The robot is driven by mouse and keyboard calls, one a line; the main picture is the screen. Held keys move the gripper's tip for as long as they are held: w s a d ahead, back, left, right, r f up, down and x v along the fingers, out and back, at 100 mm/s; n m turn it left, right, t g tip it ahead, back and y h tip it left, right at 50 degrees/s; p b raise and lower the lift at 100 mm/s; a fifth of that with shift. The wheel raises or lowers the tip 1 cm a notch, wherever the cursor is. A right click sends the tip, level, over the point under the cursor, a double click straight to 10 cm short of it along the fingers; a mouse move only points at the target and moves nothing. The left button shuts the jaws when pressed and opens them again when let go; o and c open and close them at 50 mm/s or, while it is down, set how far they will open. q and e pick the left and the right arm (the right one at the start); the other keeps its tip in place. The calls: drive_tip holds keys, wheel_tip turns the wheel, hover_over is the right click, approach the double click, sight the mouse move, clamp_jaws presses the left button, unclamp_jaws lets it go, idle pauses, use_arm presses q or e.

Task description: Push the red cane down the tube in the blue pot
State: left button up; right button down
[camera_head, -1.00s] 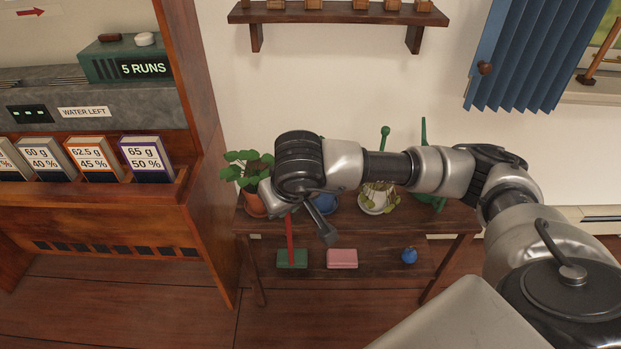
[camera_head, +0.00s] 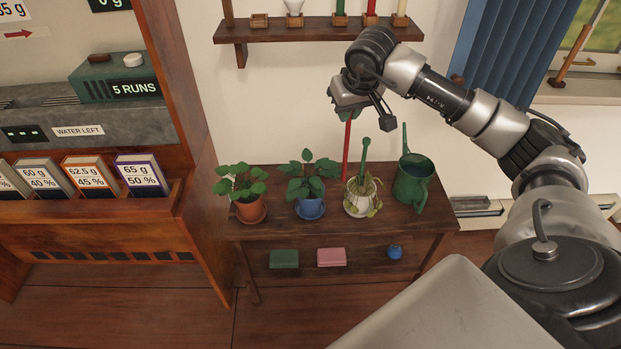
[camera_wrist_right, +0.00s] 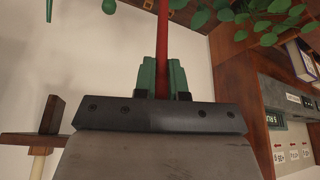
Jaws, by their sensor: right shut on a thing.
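My right gripper (camera_head: 347,114) is raised above the plant table and shut on the red cane (camera_head: 347,148). The cane hangs nearly upright, its lower end showing between the blue and white pots in the picture. In the right wrist view, the green fingers (camera_wrist_right: 163,80) close around the red cane (camera_wrist_right: 162,35). The blue pot (camera_head: 311,209) stands on the table with a leafy plant (camera_head: 312,178). I cannot make out a tube among its leaves. The cane appears right of the blue pot's plant. My left gripper is not in view.
A terracotta pot (camera_head: 250,211) stands left of the blue pot. A white pot (camera_head: 357,207) with a drooping plant and green stick (camera_head: 364,155), then a green watering can (camera_head: 413,182), stand right. A wall shelf (camera_head: 310,29) is above.

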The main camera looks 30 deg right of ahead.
use_arm(q)
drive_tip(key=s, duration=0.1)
drive_tip(key=p, duration=0.1)
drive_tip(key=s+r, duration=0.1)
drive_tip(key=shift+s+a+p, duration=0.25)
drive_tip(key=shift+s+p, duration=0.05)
drive_tip(key=shift+p, duration=0.05)
use_arm(e)
drive_tip(key=w+a+f, duration=0.3)
drive_tip(key=w+f, duration=0.5)
drive_tip(key=w, duration=0.2)
drive_tip(key=shift+f, duration=0.4)
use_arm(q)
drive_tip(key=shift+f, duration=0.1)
use_arm(e)
drive_tip(key=shift+s+a+f, duration=0.1)
drive_tip(key=c, duration=1.2)
unclamp_jaws()
